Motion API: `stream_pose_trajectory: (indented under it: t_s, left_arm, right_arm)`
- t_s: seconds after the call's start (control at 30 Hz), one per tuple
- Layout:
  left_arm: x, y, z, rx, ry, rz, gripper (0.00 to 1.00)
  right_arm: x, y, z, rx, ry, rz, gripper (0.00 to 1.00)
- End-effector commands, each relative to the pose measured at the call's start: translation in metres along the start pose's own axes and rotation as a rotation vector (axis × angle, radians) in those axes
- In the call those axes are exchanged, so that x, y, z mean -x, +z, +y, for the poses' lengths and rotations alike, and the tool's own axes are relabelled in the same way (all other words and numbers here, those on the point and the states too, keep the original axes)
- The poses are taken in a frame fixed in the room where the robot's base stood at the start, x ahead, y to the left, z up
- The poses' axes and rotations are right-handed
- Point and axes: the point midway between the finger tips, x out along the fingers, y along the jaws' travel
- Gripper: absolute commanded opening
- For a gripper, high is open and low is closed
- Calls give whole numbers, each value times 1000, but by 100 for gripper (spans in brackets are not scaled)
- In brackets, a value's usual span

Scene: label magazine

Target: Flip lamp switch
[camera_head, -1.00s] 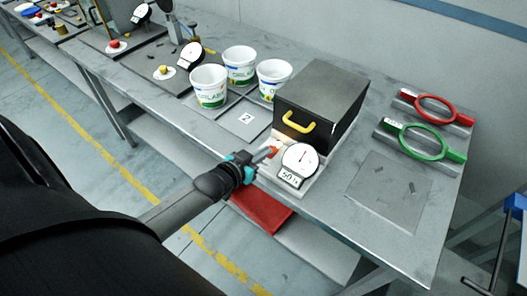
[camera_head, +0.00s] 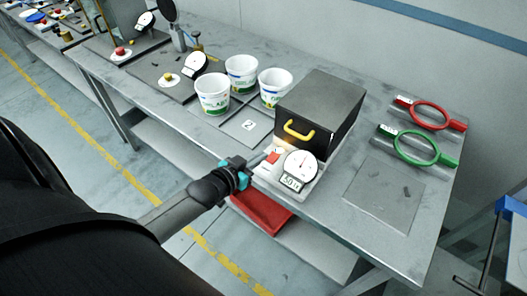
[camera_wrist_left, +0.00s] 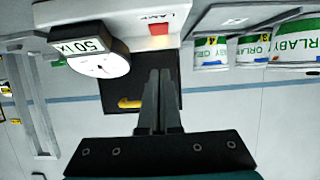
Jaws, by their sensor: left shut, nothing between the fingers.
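A warm glow shows near the switch in the head view. My left gripper (camera_head: 263,158) is shut and empty, its tips just left of the switch. In the wrist view its fingers (camera_wrist_left: 160,76) point at the panel, with a visible gap below the switch. My right gripper is not in view.
A black box (camera_head: 322,105) with a yellow handle (camera_head: 299,132) stands right behind the panel. White cups (camera_head: 212,93) stand to the left on a grey plate. Red (camera_head: 430,113) and green (camera_head: 420,147) ring-shaped tools lie at the right. A red bin (camera_head: 262,211) is below the tabletop.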

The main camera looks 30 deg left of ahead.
Motion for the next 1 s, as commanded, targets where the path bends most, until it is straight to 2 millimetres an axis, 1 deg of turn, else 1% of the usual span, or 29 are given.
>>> stream_pose_trajectory:
  t_s: [0.03,0.2,0.4,0.5,0.7,1.0]
  left_arm:
    - [9,3,0,-1,-1,-1,0]
    - [34,10,-1,-1,-1,-1,0]
    - [58,16,-1,-1,-1,0,0]
    - [65,17,0,0,-1,2,0]
    - [71,18,-1,-1,-1,3,0]
    - [70,18,-1,-1,-1,3,0]
  right_arm:
    - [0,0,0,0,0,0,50]
    - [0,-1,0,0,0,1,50]
    - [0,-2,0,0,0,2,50]
    - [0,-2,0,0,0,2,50]
    - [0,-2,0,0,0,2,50]
    - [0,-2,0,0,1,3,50]
